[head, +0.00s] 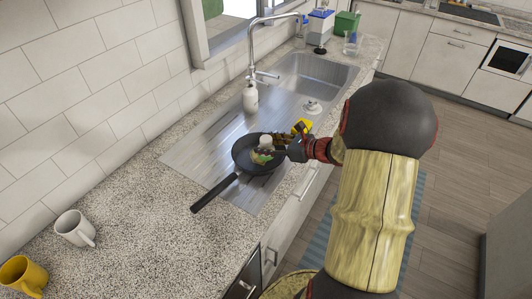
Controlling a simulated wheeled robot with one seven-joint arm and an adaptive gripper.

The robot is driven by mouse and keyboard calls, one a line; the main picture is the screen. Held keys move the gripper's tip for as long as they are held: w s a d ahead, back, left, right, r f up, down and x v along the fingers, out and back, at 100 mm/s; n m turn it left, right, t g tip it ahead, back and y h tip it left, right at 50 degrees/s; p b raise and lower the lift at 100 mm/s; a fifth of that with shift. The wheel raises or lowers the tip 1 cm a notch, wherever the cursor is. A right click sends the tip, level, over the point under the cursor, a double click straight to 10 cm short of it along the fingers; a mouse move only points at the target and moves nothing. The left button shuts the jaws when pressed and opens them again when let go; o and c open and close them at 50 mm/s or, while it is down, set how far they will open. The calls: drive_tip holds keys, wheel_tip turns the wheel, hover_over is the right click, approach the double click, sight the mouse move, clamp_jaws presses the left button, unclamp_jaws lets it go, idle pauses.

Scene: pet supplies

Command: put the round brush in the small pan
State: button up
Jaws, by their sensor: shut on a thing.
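The small pan (240,160) is dark and round, with a long black handle pointing to the lower left. It sits on the metal drainboard. My gripper (273,140) reaches in from the right over the pan's right side. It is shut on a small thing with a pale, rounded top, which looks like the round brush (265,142). The brush is over or inside the pan; I cannot tell whether it touches the bottom. A green and orange item (262,157) shows in the pan just below it. My gripper partly hides the pan's right rim.
A white bottle (250,98) stands behind the pan by the tap (251,50). A white round item (313,106) lies near the sink (318,75). A white mug (74,229) and a yellow mug (22,277) stand at lower left. The counter between is clear.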

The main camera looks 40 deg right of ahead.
drive_tip(key=shift+f+b, duration=0.7)
drive_tip(key=shift+f, duration=0.95)
drive_tip(key=shift+f, duration=0.15)
drive_tip(key=o, duration=1.2)
drive_tip(key=shift+c, duration=0.2)
